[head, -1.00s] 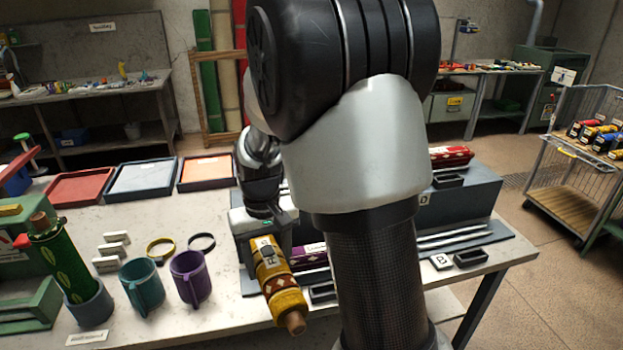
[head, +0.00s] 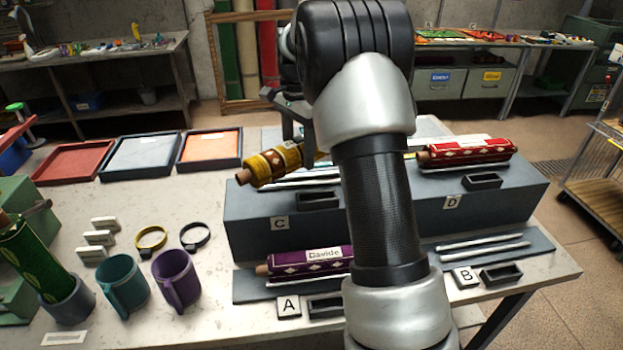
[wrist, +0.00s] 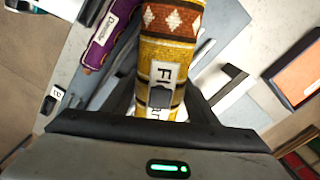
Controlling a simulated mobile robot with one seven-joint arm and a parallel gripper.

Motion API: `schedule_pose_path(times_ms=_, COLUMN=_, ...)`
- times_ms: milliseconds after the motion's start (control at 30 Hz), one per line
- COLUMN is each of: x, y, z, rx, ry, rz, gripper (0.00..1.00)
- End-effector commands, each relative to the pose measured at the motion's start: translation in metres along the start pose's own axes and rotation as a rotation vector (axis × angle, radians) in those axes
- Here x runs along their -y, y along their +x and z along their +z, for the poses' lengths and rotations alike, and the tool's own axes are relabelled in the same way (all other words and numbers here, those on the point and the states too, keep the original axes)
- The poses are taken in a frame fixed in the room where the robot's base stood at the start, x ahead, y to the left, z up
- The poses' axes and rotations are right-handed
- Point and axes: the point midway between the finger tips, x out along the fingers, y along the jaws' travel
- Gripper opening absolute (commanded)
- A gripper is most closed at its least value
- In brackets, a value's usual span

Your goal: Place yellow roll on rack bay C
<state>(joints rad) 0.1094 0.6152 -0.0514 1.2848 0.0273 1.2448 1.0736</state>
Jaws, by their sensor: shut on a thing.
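My gripper (wrist: 160,98) is shut on the yellow roll, which fills the top middle of the wrist view (wrist: 170,35) with a white name label. In the head view my arm hides much of the gripper and the roll's right end.
A purple roll (head: 308,261) lies in bay A at the front, and a red roll (head: 470,151) lies in bay D. Bay B's rails (head: 485,244) are bare. Purple (head: 178,280) and teal (head: 124,287) mugs stand left of the rack. Trays (head: 210,148) lie behind them.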

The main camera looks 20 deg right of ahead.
Motion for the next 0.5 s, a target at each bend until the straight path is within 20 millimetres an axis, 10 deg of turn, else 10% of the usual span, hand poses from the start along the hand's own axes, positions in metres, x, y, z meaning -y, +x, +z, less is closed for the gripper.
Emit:
schedule_pose_path(times_ms=300, x=0.017, y=-0.023, z=-0.051, rx=0.003, ry=0.506, rz=-0.004, gripper=0.13)
schedule_pose_path(times_ms=500, x=0.017, y=0.006, z=-0.053, rx=0.005, ry=0.540, rz=0.000, gripper=0.13)
